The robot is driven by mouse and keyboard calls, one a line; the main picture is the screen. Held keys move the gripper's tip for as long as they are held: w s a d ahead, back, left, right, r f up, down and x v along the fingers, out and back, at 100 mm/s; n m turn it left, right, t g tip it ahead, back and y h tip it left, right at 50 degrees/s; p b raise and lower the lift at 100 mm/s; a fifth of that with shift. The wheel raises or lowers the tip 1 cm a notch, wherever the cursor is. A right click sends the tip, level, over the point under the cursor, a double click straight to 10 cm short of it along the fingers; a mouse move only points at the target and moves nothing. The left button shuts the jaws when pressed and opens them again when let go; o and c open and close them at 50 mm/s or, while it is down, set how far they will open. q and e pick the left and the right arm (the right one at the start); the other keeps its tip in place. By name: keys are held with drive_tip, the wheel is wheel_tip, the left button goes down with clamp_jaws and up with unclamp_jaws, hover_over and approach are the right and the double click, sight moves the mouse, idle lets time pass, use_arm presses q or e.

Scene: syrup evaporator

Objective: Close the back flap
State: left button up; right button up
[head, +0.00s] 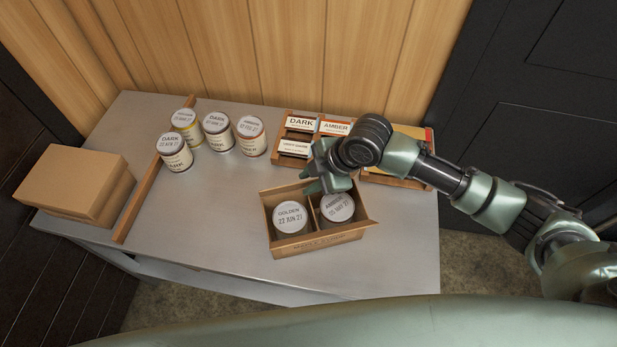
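A small brown carton (318,243) stands near the front middle of the grey table. Two cans sit upright inside it, one labelled GOLDEN (291,217) on the left and one labelled AMBER (337,206) on the right, with a divider between them. The carton is open at the top, and a front flap sticks outward. The back flap (283,192) shows only in part along the rear edge. My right gripper (318,184) is over the carton's rear edge and hides part of it. I cannot tell whether it touches the flap or whether its fingers are apart. My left gripper is out of view.
Several labelled cans (217,131) stand at the back left of the table (205,215). A wooden strip (150,195) separates them from stacked flat cartons (75,180). A wooden label tray (290,162) stands behind the carton. Another tray (395,180) lies partly under my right arm.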

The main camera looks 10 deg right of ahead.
drive_tip(key=shift+f, duration=0.1)
clamp_jaws()
idle(1.4)
